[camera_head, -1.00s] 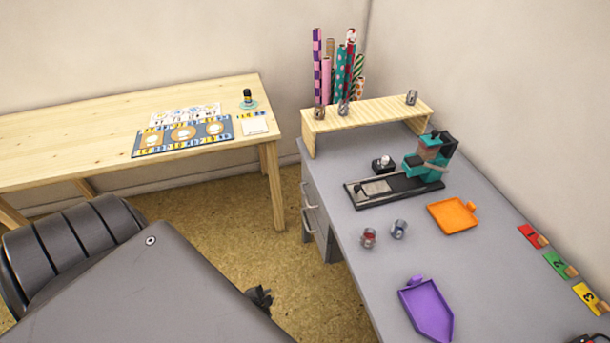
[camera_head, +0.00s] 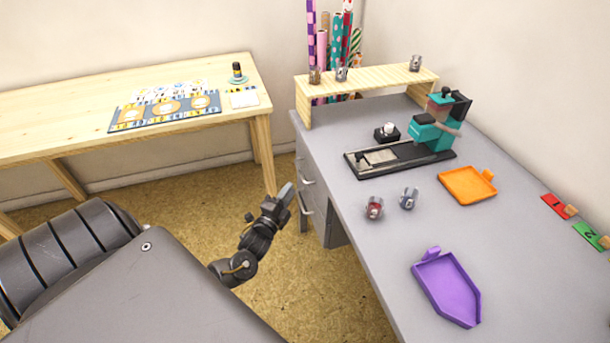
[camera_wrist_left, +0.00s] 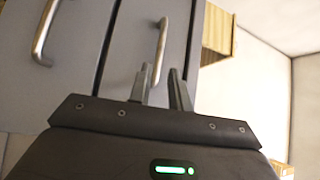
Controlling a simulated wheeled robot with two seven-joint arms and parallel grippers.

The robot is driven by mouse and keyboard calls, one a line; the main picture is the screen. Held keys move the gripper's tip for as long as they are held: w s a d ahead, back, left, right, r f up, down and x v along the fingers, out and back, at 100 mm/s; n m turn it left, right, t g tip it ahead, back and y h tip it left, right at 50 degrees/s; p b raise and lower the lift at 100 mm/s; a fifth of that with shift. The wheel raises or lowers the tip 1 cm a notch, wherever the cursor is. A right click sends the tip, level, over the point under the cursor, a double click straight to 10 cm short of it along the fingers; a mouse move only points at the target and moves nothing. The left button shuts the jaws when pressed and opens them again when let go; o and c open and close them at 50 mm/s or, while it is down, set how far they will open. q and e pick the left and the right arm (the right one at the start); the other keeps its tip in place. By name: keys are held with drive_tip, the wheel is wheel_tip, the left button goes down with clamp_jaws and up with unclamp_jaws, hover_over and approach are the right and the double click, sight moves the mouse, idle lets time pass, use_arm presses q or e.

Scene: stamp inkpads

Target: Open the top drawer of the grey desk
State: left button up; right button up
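The grey desk (camera_head: 365,225) stands at the right, with drawers down its left side. The top drawer's metal handle (camera_head: 305,173) is near the desk's upper edge, with a lower handle (camera_head: 306,206) beneath it. The top drawer looks closed. My left gripper (camera_head: 284,194) is just left of the drawer fronts. In the left wrist view its fingers (camera_wrist_left: 161,88) are apart, and the near end of the top drawer handle (camera_wrist_left: 161,48) appears between them; contact cannot be told. The lower handle (camera_wrist_left: 45,32) is to the left there. My right gripper is not in view.
A wooden table (camera_head: 60,110) stands at the left with a patterned mat (camera_head: 125,117). On the desk are a wooden shelf (camera_head: 370,82), a teal stamping device (camera_head: 432,132), an orange tray (camera_head: 466,186) and a purple tray (camera_head: 447,290). Open floor lies left of the drawers.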

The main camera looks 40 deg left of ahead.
sight(301, 174)
use_arm(q)
drive_tip(key=shift+b+x, duration=0.3)
drive_tip(key=shift+x, duration=4)
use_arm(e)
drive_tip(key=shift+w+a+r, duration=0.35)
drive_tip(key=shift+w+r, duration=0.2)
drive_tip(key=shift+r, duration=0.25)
use_arm(q)
drive_tip(key=shift+d, duration=0.1)
drive_tip(key=shift+c, duration=0.4)
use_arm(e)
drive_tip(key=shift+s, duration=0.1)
use_arm(q)
clamp_jaws()
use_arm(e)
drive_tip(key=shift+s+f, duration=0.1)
